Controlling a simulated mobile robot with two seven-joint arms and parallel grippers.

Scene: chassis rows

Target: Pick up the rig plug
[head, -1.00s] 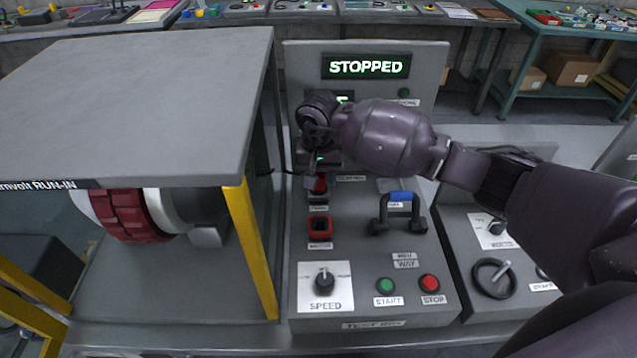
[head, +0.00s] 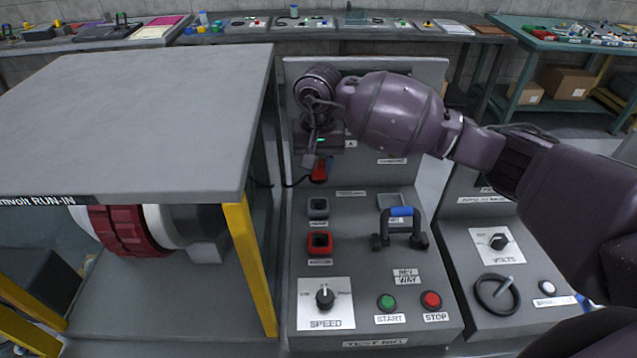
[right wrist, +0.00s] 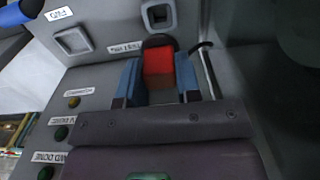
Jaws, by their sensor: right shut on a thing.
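The rig plug is a red block with a dark cable, at the upper left of the control panel in the head view (head: 319,171). My right gripper (head: 312,160) is shut on it and holds it above a grey socket (head: 317,207) that looks empty. In the right wrist view, the red plug (right wrist: 158,68) sits between the two blue-grey fingers of the gripper (right wrist: 157,85). The fingers are on both sides of it. My left gripper is not in view.
A red-framed socket (head: 319,243), a speed knob (head: 324,296), a blue-topped handle (head: 401,212) and start (head: 387,302) and stop (head: 431,300) buttons are on the panel. A grey-topped cabinet (head: 130,120) with a yellow post (head: 250,265) stands close at left.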

